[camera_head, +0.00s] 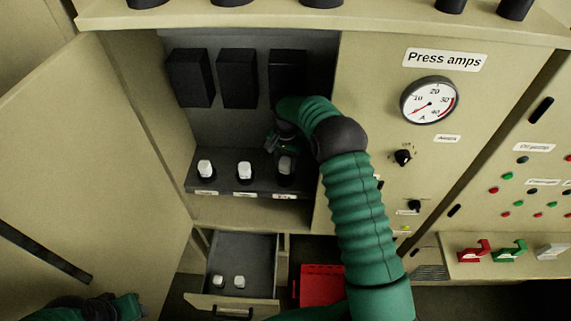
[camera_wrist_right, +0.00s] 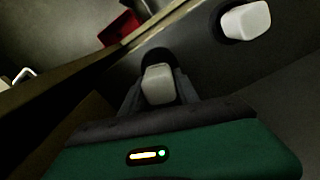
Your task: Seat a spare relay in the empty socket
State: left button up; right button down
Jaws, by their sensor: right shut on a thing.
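My right gripper (camera_head: 284,146) is inside the open cabinet, over the rightmost position of the dark socket shelf (camera_head: 224,184). Two white relays (camera_head: 205,168) (camera_head: 244,171) stand upright in the other sockets. Two spare relays (camera_head: 219,281) (camera_head: 239,282) lie in the open drawer. My left gripper (camera_head: 112,308) is at the bottom left, its fingers unclear.
Three black boxes (camera_head: 237,79) hang on the cabinet's back wall above the sockets. The open door (camera_head: 90,150) bounds the left side. A panel with a gauge (camera_head: 430,101) and knobs is on the right. A red bin (camera_head: 321,284) sits below, beside the drawer (camera_head: 235,303).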

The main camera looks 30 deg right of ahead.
aim_at(286, 160)
jog(key=shift+r, duration=0.45)
dwell(0.5)
jog(key=c, duration=1.2)
grip_release()
notch_tip(286, 160, up, 11)
jog(key=p, duration=0.7)
jog(key=shift+p, duration=0.35)
